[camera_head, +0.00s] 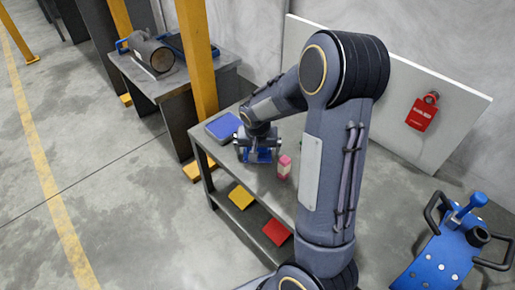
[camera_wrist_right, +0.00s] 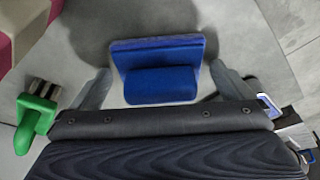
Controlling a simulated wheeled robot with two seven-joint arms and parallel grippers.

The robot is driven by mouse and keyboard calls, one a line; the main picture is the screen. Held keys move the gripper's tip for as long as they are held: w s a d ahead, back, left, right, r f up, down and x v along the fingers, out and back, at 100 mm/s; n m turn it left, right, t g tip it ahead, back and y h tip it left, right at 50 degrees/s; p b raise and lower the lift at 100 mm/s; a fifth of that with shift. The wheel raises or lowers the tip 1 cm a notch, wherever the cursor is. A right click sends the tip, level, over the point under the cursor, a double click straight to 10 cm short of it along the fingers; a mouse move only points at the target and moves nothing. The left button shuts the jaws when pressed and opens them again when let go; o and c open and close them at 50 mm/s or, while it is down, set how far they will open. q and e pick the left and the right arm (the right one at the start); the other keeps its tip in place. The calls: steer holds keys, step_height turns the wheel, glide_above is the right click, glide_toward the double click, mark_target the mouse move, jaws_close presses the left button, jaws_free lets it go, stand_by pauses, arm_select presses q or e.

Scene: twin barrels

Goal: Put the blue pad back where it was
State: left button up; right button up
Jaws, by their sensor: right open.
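A blue piece, seemingly the blue pad (camera_head: 262,156), is on the grey table (camera_head: 221,162) under my right gripper (camera_head: 258,150). In the right wrist view the blue pad (camera_wrist_right: 160,68) shows as a flat slab with a thicker block at its near side. My right gripper's fingers (camera_wrist_right: 160,75) stand apart on either side of it, with gaps showing at both sides. A yellow pad (camera_head: 241,196) and a red pad (camera_head: 276,231) lie on the lower shelf. My left gripper is not in view.
A blue-topped grey box (camera_head: 223,126) sits at the table's left end. A pink block (camera_head: 284,165) stands right of the gripper. A green object (camera_wrist_right: 32,118) lies beside the left finger in the wrist view. A yellow post (camera_head: 197,60) rises behind the table.

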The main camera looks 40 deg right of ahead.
steer(key=p+v, duration=0.3)
steer(key=v, duration=0.8)
steer(key=s+a+r+n+t+y, duration=0.1)
steer(key=s+a+r+n+y, duration=0.1)
steer(key=s+a, duration=0.5)
steer(key=s+a+r+n+t+y, duration=0.2)
steer(key=s+a, duration=0.6)
steer(key=s, duration=0.4)
step_height(320, 180, up, 3)
steer(key=shift+a+r+n+y+p, duration=0.1)
steer(key=shift+a+n+y+p, duration=0.2)
steer(key=shift+n+y, duration=0.7)
steer(key=shift+d, duration=0.15)
step_height(320, 180, up, 23)
steer(key=p, duration=2.3)
steer(key=shift+r, duration=0.15)
